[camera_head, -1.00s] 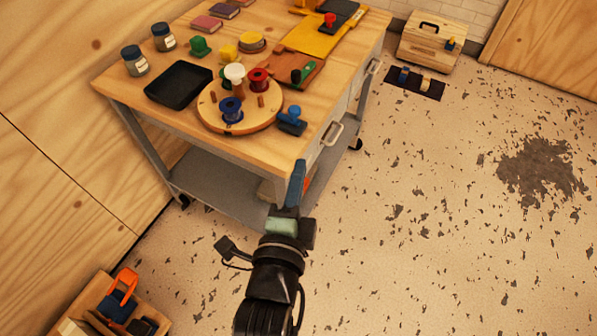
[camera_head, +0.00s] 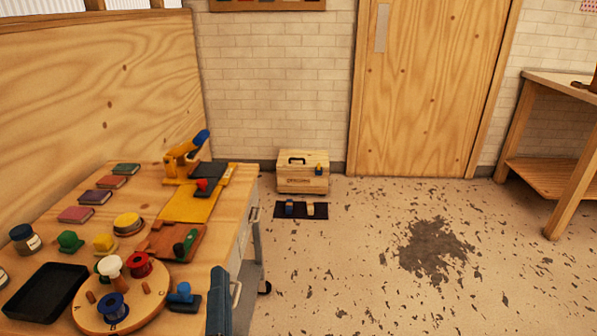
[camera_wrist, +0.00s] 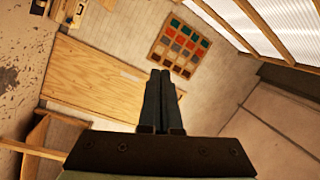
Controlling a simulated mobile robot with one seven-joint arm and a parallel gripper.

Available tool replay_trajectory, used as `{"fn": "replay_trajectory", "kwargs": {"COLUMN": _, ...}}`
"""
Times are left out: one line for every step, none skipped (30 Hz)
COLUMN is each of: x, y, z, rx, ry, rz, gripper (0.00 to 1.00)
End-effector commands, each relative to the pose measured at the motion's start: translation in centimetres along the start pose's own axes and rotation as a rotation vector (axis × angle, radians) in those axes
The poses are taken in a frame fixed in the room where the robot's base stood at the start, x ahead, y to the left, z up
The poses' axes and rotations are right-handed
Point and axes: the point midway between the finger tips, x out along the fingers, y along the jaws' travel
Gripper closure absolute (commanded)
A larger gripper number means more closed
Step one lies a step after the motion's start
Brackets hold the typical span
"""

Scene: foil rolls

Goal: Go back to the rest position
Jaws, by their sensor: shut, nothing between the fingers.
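My gripper (camera_wrist: 159,100) shows in the wrist view with its two dark fingers side by side, closed together, and nothing between them. It points toward the room's wall and wooden door (camera_wrist: 95,77), with no object close to the fingertips. The workbench (camera_head: 150,177) fills the lower left of the head view. On it the round wooden board (camera_head: 142,314) holds a blue spool (camera_head: 113,306), a red spool (camera_head: 139,265) and a white spool (camera_head: 110,267).
A black tray (camera_head: 44,292) and a blue stamp-like piece (camera_head: 184,298) sit near the board. A wooden box (camera_head: 302,172) and a dark mat (camera_head: 300,210) are on the floor by the wall. Another table (camera_head: 558,130) stands at right. The floor (camera_head: 350,270) between is clear.

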Motion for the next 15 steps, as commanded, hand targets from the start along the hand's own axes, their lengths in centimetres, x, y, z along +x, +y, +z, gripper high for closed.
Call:
{"fn": "replay_trajectory", "kwargs": {"x": 1.2, "y": -3.2, "z": -3.1, "rx": -0.102, "ry": 0.060, "rz": -0.060, "gripper": 1.00}}
{"fn": "replay_trajectory", "kwargs": {"x": 1.6, "y": -4.8, "z": -4.8, "rx": -0.169, "ry": 0.093, "rz": -0.085, "gripper": 1.00}}
{"fn": "replay_trajectory", "kwargs": {"x": 2.0, "y": -7.1, "z": -6.9, "rx": -0.257, "ry": 0.138, "rz": -0.117, "gripper": 1.00}}
{"fn": "replay_trajectory", "kwargs": {"x": 2.1, "y": -8.7, "z": -8.4, "rx": -0.323, "ry": 0.173, "rz": -0.139, "gripper": 1.00}}
{"fn": "replay_trajectory", "kwargs": {"x": 2.1, "y": -10.4, "z": -10.0, "rx": -0.390, "ry": 0.211, "rz": -0.158, "gripper": 1.00}}
{"fn": "replay_trajectory", "kwargs": {"x": 2.0, "y": -12.6, "z": -12.0, "rx": -0.478, "ry": 0.263, "rz": -0.180, "gripper": 1.00}}
{"fn": "replay_trajectory", "kwargs": {"x": 1.8, "y": -14.2, "z": -13.4, "rx": -0.540, "ry": 0.302, "rz": -0.195, "gripper": 1.00}}
{"fn": "replay_trajectory", "kwargs": {"x": 1.5, "y": -15.7, "z": -14.7, "rx": -0.600, "ry": 0.339, "rz": -0.207, "gripper": 1.00}}
{"fn": "replay_trajectory", "kwargs": {"x": 1.1, "y": -17.6, "z": -16.3, "rx": -0.674, "ry": 0.388, "rz": -0.219, "gripper": 1.00}}
{"fn": "replay_trajectory", "kwargs": {"x": 0.6, "y": -18.9, "z": -17.4, "rx": -0.727, "ry": 0.423, "rz": -0.226, "gripper": 1.00}}
{"fn": "replay_trajectory", "kwargs": {"x": 0.2, "y": -20.1, "z": -18.4, "rx": -0.777, "ry": 0.458, "rz": -0.231, "gripper": 1.00}}
{"fn": "replay_trajectory", "kwargs": {"x": -0.5, "y": -21.7, "z": -19.6, "rx": -0.840, "ry": 0.504, "rz": -0.236, "gripper": 1.00}}
{"fn": "replay_trajectory", "kwargs": {"x": -1.0, "y": -22.8, "z": -20.5, "rx": -0.885, "ry": 0.537, "rz": -0.238, "gripper": 1.00}}
{"fn": "replay_trajectory", "kwargs": {"x": -1.6, "y": -23.9, "z": -21.3, "rx": -0.927, "ry": 0.570, "rz": -0.240, "gripper": 1.00}}
{"fn": "replay_trajectory", "kwargs": {"x": -2.4, "y": -25.2, "z": -22.3, "rx": -0.982, "ry": 0.612, "rz": -0.240, "gripper": 1.00}}
